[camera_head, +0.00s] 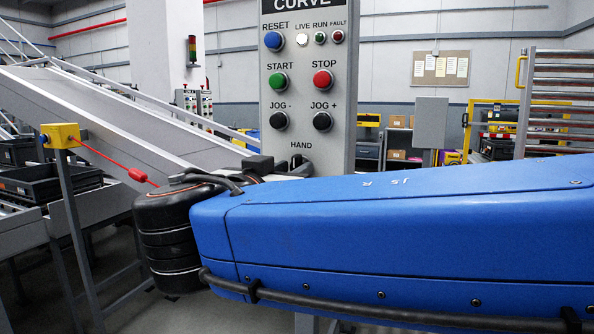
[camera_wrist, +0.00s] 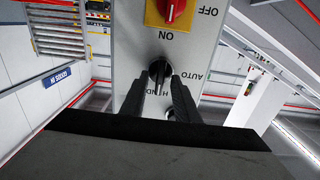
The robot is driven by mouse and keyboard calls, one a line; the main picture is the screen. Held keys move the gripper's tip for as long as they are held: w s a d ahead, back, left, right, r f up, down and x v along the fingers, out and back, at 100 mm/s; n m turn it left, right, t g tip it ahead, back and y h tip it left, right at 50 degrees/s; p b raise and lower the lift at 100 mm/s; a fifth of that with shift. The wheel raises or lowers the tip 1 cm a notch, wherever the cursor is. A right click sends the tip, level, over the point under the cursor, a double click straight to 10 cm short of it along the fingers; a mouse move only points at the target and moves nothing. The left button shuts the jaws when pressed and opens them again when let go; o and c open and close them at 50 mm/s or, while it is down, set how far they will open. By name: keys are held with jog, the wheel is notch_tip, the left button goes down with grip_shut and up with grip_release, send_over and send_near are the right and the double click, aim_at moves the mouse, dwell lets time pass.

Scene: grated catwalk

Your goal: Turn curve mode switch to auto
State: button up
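The curve mode switch (camera_wrist: 160,71) is a black rotary knob on a grey panel, seen upside down in the wrist view. A pale mark on it seems to point toward the HAND label; AUTO is printed to its right. My gripper (camera_wrist: 158,82) is open, its two dark fingers parted on either side of the knob. I cannot tell whether the fingertips touch it. In the head view the CURVE panel (camera_head: 307,75) stands upright, and my blue arm covers its lower part. A black part shows under HAND, and the switch is not clearly visible there.
A red rotary switch (camera_wrist: 170,10) on a yellow plate, marked ON and OFF, is close to the mode switch. Above HAND in the head view are JOG buttons (camera_head: 279,121), START (camera_head: 278,81) and STOP (camera_head: 323,80). A conveyor (camera_head: 110,110) and yellow pull-cord box (camera_head: 60,135) are left.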

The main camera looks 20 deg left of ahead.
jog(key=shift+w, duration=0.3)
jog(key=shift+c, duration=0.3)
grip_shut()
jog(key=n, duration=1.7)
jog(key=shift+a+f+n, duration=0.25)
jog(key=shift+f+n, duration=0.05)
jog(key=shift+n, duration=0.1)
